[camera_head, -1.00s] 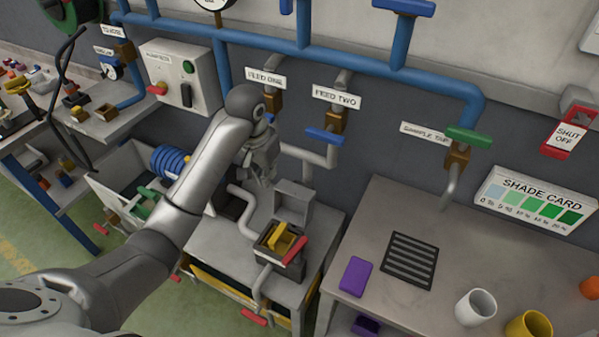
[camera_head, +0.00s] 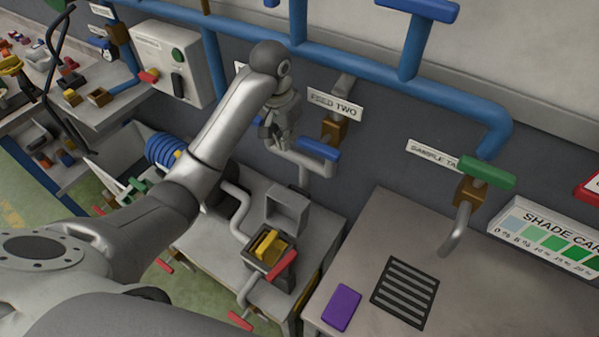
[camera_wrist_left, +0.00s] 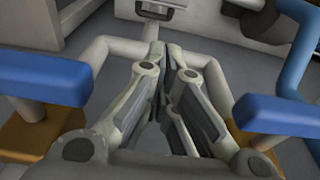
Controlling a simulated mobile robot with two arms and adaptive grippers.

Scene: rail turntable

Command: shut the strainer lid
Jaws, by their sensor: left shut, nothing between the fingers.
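The strainer is a small grey box (camera_head: 252,255) with a yellow insert (camera_head: 267,245) on the low grey bench. Its grey lid (camera_head: 288,207) stands up open at the back of the box. My left gripper (camera_head: 272,138) is above and behind the lid, near the wall pipes, apart from the lid in the picture. In the left wrist view its fingers (camera_wrist_left: 167,70) are together with nothing between them. A grey panel with a dark handle (camera_wrist_left: 160,12) shows beyond the fingertips; I cannot tell whether it is the lid. My right gripper is not in view.
The blue FEED TWO valve handle (camera_head: 318,149) and its pale pipe are close to my left gripper. A red lever (camera_head: 282,266) sits at the strainer's right side. A grey table with a black grate (camera_head: 404,291) and purple block (camera_head: 342,306) stands to the right.

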